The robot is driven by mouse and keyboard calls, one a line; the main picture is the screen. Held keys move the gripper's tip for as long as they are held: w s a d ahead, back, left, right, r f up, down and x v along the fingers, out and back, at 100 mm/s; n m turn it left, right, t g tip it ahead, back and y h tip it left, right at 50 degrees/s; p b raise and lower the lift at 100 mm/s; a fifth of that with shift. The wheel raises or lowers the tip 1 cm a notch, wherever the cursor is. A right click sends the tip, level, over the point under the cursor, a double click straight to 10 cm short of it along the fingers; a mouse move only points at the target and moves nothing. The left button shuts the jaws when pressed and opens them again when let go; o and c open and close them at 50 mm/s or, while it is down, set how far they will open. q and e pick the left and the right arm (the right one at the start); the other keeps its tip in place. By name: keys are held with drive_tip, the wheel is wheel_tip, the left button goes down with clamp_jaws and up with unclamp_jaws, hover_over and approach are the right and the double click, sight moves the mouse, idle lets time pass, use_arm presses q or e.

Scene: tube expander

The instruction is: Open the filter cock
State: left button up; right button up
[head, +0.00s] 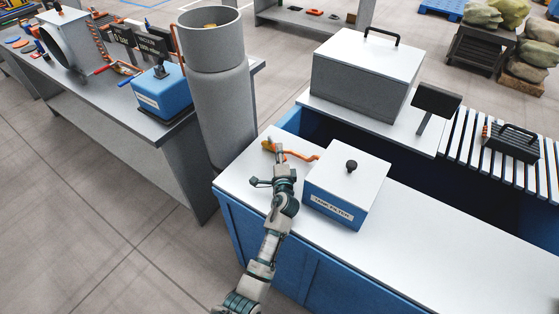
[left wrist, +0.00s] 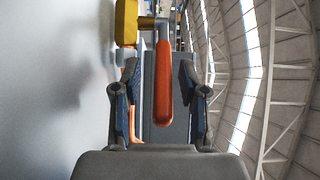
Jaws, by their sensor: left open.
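The filter cock shows in the left wrist view as a yellow body with an orange lever handle (left wrist: 163,85). In the head view its yellow-orange part (head: 267,145) is on the white bench top, left of the tank filter box (head: 345,185). My left gripper (head: 279,152) is right beside the cock and partly hides it. In the left wrist view my left gripper (left wrist: 159,78) is open, with one finger on each side of the orange handle. Gaps show between the handle and both fingers. My right gripper is not in view.
An orange pipe (head: 301,155) runs from the cock toward the filter box. A tall grey cylinder (head: 220,100) stands left of the bench. A large grey box (head: 367,75) and a dark panel (head: 436,101) are behind. The bench top (head: 440,225) at right is clear.

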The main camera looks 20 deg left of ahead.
use_arm(q)
drive_tip(key=v, duration=1.1)
drive_tip(key=shift+f, duration=0.15)
drive_tip(key=shift+s, duration=0.25)
